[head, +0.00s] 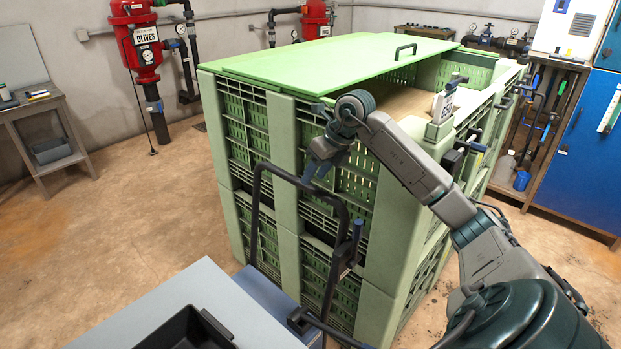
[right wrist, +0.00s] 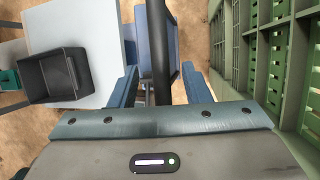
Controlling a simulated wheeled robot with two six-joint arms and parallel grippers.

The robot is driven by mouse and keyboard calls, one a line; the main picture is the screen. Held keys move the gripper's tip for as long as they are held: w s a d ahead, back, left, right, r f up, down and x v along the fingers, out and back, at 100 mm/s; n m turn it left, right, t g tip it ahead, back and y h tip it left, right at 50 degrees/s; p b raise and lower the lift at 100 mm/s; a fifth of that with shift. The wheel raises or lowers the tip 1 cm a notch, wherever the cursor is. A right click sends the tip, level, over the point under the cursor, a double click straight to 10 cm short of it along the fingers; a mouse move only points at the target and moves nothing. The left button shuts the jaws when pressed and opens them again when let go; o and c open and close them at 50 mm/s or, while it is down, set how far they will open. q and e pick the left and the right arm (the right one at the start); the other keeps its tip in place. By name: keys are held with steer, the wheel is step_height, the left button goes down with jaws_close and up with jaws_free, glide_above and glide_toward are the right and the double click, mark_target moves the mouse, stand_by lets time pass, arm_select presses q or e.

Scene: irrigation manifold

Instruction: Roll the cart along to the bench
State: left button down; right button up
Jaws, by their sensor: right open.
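The cart (head: 265,293) has a blue deck and stands against the front of the green crates; its deck also shows in the right wrist view (right wrist: 173,40). Its dark tubular push handle (head: 343,222) rises in front of the crates. My right gripper (head: 315,168) is open, at the top of this handle. In the right wrist view the dark handle bar (right wrist: 160,55) shows between the two spread fingers; I cannot tell whether they touch it. A grey bench (head: 35,107) stands by the wall at the left. My left gripper is not in view.
Tall green crates (head: 288,130) with a green lid fill the middle, close to my right arm. A pale grey top (head: 210,285) with a black bin (head: 185,328) is in front. Floor at left is clear.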

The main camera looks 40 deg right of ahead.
mark_target(310, 185)
steer(key=shift+x, duration=1.7)
jaws_close()
